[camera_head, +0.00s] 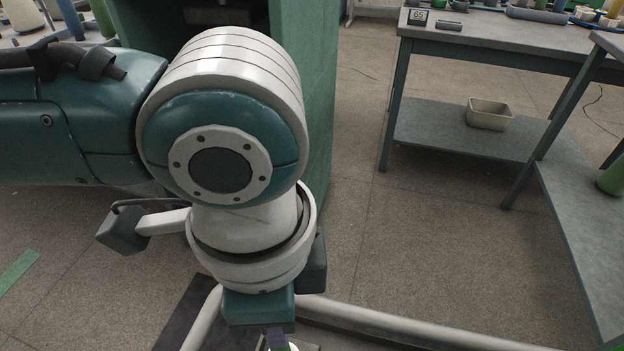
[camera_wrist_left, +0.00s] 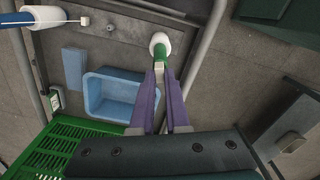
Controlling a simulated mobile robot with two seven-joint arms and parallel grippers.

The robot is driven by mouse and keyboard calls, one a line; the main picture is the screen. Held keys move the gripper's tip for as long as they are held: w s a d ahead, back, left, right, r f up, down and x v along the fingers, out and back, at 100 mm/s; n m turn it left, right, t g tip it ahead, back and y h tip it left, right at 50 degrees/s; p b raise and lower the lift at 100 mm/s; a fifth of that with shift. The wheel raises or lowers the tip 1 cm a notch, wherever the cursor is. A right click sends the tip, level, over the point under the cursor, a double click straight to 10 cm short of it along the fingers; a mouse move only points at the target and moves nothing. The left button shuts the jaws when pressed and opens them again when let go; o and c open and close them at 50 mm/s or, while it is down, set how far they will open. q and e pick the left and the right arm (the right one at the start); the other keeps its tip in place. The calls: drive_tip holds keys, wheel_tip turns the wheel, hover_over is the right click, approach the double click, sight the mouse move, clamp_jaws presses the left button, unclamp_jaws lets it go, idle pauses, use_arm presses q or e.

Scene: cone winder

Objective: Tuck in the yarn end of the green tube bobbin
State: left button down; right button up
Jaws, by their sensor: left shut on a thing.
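The green tube bobbin (camera_wrist_left: 160,44) shows at the upper middle of the left wrist view, with white yarn around its green tube. Its yarn end (camera_wrist_left: 159,67) looks like a small pale piece between my fingertips. My left gripper (camera_wrist_left: 159,80) has purple fingers that close together on this piece, just short of the bobbin. In the head view, my left gripper (camera_head: 277,341) points down at the bottom edge, mostly cut off, with a bit of white and green below it. My right gripper is in neither view.
A blue bin (camera_wrist_left: 112,95), a green crate (camera_wrist_left: 48,150) and a blue tube bobbin with white yarn (camera_wrist_left: 40,16) show in the left wrist view. A grey table (camera_head: 500,37) stands at the upper right, with a beige bin (camera_head: 488,114) on its shelf. The floor between is clear.

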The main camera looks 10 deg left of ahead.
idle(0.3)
use_arm(q)
drive_tip(key=shift+c, duration=1.8)
unclamp_jaws()
drive_tip(key=shift+r, duration=0.1)
wheel_tip(320, 180, up, 7)
drive_tip(key=p, duration=0.8)
drive_tip(key=shift+p, duration=0.4)
